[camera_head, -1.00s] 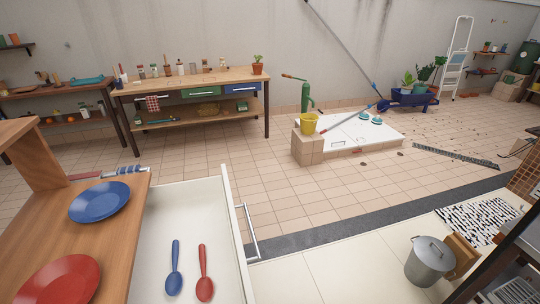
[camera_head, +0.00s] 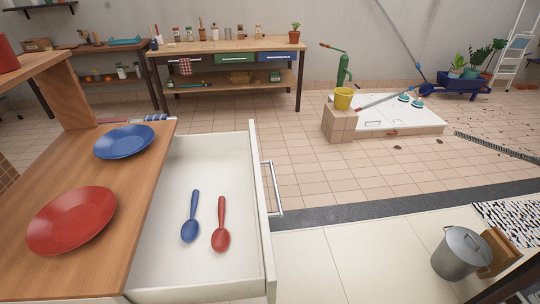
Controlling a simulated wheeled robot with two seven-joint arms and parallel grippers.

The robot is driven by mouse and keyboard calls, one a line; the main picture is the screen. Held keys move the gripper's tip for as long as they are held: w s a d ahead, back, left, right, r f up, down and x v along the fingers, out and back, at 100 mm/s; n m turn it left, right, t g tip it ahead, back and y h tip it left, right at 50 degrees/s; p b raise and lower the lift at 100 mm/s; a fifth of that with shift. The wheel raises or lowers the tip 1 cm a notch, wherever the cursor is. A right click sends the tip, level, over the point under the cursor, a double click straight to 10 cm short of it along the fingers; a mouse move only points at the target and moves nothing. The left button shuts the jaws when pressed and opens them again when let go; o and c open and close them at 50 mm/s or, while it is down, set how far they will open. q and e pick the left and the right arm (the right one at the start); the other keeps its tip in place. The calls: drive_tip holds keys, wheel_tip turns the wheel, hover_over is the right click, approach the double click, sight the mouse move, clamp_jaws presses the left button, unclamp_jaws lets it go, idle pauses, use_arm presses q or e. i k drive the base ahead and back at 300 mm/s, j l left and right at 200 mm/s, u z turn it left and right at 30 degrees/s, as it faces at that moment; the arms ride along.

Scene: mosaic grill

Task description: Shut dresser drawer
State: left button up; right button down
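The dresser drawer (camera_head: 250,155) is white and stands pulled out to the right from under the wooden dresser top (camera_head: 104,195). Its metal bar handle (camera_head: 272,188) is on the outer front face. A blue spoon (camera_head: 191,217) and a red spoon (camera_head: 221,224) lie side by side on the drawer floor. A blue plate (camera_head: 124,142) and a red plate (camera_head: 72,219) rest on the dresser top. Neither of my grippers shows in the view.
Pale floor (camera_head: 320,262) right of the drawer is free. Farther back are a workbench (camera_head: 225,46), a yellow bucket (camera_head: 343,98) on a tiled block (camera_head: 340,124), and a white slab.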

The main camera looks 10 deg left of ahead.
sight(165, 268)
drive_tip(key=l+u, duration=0.95)
drive_tip(key=j+u, duration=0.1)
drive_tip(key=i+j, duration=0.05)
